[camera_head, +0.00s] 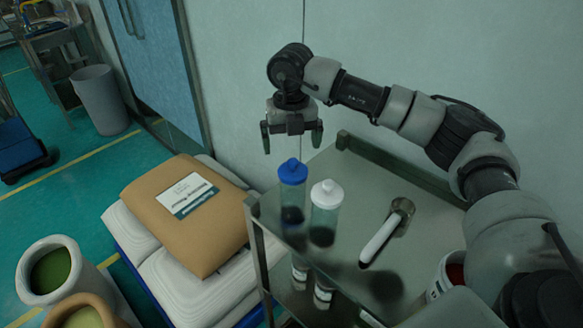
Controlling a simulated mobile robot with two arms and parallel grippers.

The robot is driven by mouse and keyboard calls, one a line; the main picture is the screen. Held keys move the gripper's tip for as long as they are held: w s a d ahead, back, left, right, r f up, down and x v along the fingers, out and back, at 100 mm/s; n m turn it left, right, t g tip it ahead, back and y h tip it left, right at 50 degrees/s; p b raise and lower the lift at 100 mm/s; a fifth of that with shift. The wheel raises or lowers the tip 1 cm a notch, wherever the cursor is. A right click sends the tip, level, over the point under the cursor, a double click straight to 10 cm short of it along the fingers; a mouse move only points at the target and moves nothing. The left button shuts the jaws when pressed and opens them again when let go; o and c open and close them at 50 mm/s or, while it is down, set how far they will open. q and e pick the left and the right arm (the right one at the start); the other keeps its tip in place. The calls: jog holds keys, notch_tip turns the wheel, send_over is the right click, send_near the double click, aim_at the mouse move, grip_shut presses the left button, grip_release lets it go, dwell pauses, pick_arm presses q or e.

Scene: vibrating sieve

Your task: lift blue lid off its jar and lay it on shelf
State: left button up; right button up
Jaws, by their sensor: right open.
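The blue lid (292,171) sits on top of its clear jar (292,201), which stands upright near the left edge of the metal shelf (357,182). Dark contents show low in the jar. A second clear jar with a white lid (327,193) stands just right of it. My right gripper (292,140) is open and empty, pointing down, above and slightly behind the blue lid and apart from it. My left gripper is not in view.
A metal scoop with a white handle (379,240) lies on the shelf's right part. A white tub with red contents (452,271) is at lower right. Brown sack (195,240) and white sacks are stacked left of the shelf. The wall is close behind.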

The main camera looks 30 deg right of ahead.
aim_at(292, 159)
jog(key=shift+s+f, duration=0.2)
jog(key=shift+f, duration=0.55)
notch_tip(292, 159, down, 4)
jog(key=shift+w+d+f+p, duration=0.1)
jog(key=shift+w+f+p, duration=0.05)
jog(key=shift+p, duration=1.05)
jog(key=shift+f, duration=0.6)
jog(key=c, duration=0.9)
